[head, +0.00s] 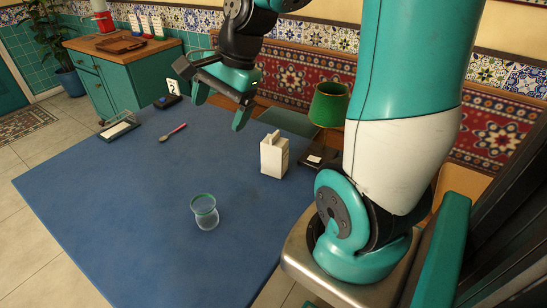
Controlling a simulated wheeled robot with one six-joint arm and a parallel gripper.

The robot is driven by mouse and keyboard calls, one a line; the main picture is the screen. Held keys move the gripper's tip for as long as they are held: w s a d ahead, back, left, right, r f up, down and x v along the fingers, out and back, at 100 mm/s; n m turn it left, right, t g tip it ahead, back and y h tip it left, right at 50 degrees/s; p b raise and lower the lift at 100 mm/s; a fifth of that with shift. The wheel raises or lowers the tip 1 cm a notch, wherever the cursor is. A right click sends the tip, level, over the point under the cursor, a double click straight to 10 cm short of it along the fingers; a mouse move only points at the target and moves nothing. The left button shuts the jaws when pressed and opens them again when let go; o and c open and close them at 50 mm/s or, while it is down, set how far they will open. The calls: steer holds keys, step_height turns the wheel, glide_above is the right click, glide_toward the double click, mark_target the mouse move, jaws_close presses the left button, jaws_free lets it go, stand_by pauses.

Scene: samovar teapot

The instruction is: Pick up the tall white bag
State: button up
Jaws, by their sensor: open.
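The tall white bag (273,157) stands upright on the blue table (120,205), toward its right edge. It is narrow, with a raised top. My gripper (218,113) is open and empty, with its fingers pointing down. In the head view it appears above and to the left of the bag, apart from it. My arm's base is to the right of the bag.
A glass with a green rim (205,212) stands nearer on the table. A spoon (172,133), a small rack (119,127) and a dark box with a "2" card (168,101) are at the far side. A green lamp (329,104) stands behind the bag. The left table area is clear.

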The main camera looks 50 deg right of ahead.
steer(key=d+f+m+h, duration=0.1)
steer(key=d+f+m, duration=0.2)
steer(key=d+m, duration=0.8)
steer(key=m+t+h, duration=0.1)
steer(key=m, duration=0.5)
glide_toward(276, 134)
steer(key=shift+m, duration=0.3)
steer(key=b+x, duration=0.1)
steer(key=x, duration=0.6)
steer(key=shift+w+a+b, duration=0.1)
steer(key=shift+w+b, duration=0.1)
steer(key=shift+b, duration=0.15)
steer(key=x, duration=0.5)
steer(key=shift+f, duration=0.35)
jaws_close()
